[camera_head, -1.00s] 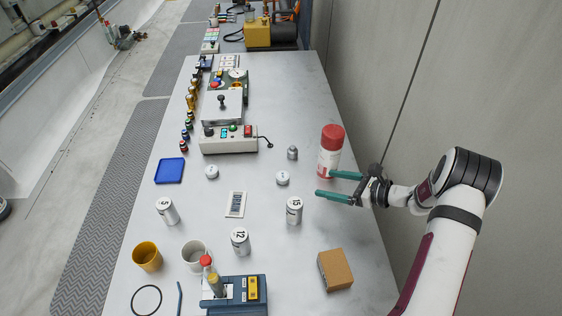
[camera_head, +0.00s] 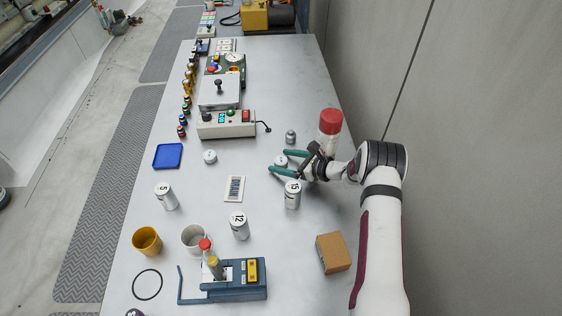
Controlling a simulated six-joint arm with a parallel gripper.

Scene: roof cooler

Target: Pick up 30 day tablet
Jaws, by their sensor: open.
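Two small white round tablets lie flat on the grey bench. One tablet (camera_head: 210,156) is left of centre, and the other tablet (camera_head: 280,161) is further right. Their markings are too small to read, so I cannot tell which is the 30 day one. My gripper (camera_head: 277,161) is open, with its two green fingers pointing left. In this view the right tablet shows between the fingertips. I cannot tell how high the fingers are above it.
A can marked 15 (camera_head: 292,195) stands close below my gripper. A small grey weight (camera_head: 291,137) and a red-capped bottle (camera_head: 330,128) stand behind it. A white label card (camera_head: 234,189), a can marked 12 (camera_head: 239,226) and a cardboard box (camera_head: 333,252) are nearer.

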